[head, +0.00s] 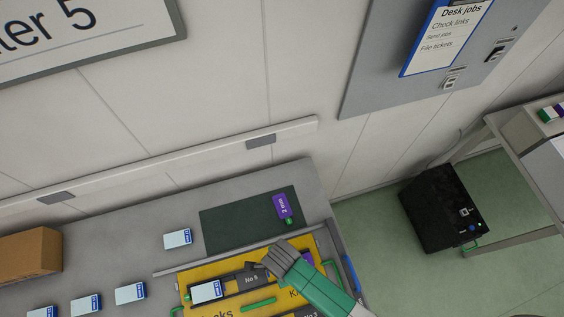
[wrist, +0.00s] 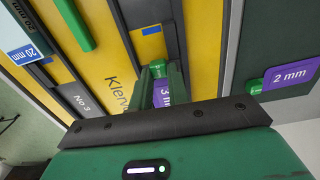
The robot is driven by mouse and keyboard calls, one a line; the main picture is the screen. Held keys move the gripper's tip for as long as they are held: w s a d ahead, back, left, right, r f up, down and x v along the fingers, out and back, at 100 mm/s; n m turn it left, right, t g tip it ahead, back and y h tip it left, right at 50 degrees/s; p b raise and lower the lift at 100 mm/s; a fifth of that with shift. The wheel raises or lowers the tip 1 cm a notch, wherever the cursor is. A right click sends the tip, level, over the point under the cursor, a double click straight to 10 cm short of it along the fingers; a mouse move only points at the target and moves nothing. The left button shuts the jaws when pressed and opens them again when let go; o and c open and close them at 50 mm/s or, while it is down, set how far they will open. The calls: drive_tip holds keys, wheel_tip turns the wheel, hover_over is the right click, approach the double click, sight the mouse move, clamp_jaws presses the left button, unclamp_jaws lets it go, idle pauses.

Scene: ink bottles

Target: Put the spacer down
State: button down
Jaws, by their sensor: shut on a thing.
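My gripper (head: 257,268) is over the yellow tray (head: 262,281), near its back edge. In the wrist view my gripper (wrist: 160,88) is shut on a purple spacer with a green end (wrist: 158,70). Its label (wrist: 169,93) reads "3 m…", the rest hidden by the gripper body. I cannot tell whether the spacer touches the tray. A purple patch (head: 308,258) shows right of my gripper in the head view, mostly hidden. Another purple spacer, marked "2 mm" (head: 283,205), lies on the dark green mat (head: 228,228); it also shows in the wrist view (wrist: 292,76).
The tray has dark slots, green bars (head: 258,304) and a white-blue block (head: 207,291). Several similar blocks (head: 130,293) stand on the grey table to the left, with a cardboard box (head: 28,254). A metal rail (head: 215,260) separates mat and tray. The mat's left part is clear.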

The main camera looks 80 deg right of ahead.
drive_tip(key=shift+f, duration=0.15)
drive_tip(key=c, duration=1.3)
unclamp_jaws()
drive_tip(key=shift+c, duration=0.2)
wheel_tip(320, 180, up, 12)
drive_tip(key=p, duration=0.1)
drive_tip(key=shift+r, duration=0.2)
